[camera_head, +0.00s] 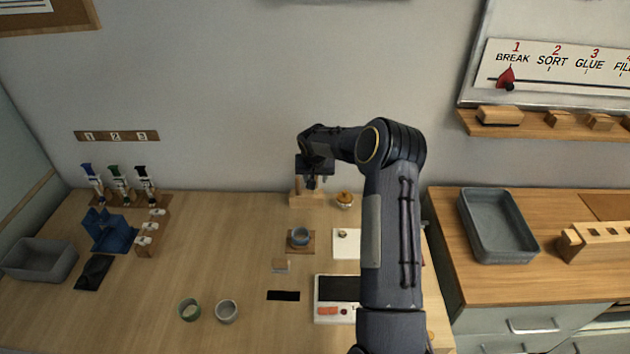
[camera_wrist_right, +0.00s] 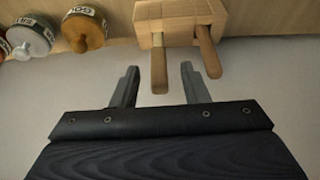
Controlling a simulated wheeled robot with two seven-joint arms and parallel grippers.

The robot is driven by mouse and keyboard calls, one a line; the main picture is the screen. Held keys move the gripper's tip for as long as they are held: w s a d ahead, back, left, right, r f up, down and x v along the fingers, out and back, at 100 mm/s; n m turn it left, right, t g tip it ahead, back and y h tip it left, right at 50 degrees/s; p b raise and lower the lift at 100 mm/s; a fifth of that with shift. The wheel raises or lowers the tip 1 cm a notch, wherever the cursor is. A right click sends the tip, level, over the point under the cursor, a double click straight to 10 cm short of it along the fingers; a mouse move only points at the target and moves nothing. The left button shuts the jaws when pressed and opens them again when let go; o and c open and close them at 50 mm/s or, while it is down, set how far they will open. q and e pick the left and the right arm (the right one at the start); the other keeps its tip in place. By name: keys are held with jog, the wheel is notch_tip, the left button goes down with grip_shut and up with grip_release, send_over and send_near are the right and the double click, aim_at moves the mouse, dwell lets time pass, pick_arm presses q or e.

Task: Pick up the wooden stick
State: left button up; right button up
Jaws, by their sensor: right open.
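A light wooden holder (camera_wrist_right: 178,20) stands at the top of the right wrist view, with two wooden sticks set in it. One wooden stick (camera_wrist_right: 159,72) shows in the gap between the fingers of my right gripper (camera_wrist_right: 158,70); the other stick (camera_wrist_right: 208,52) is just right of the fingers. The gripper is open, and I see no finger touching a stick. In the head view my right gripper (camera_head: 313,183) is over the holder (camera_head: 306,200) near the back wall, partly covering the sticks. My left gripper is out of view.
A gold-labelled jar (camera_wrist_right: 84,28) and a white-lidded jar (camera_wrist_right: 31,36) stand beside the holder. Two small bowls and a grey bin (camera_head: 40,262) are farther left.

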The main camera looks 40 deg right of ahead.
jog(key=shift+w+d+f, duration=0.1)
jog(key=shift+f, duration=0.35)
grip_shut()
jog(key=shift+r, duration=0.1)
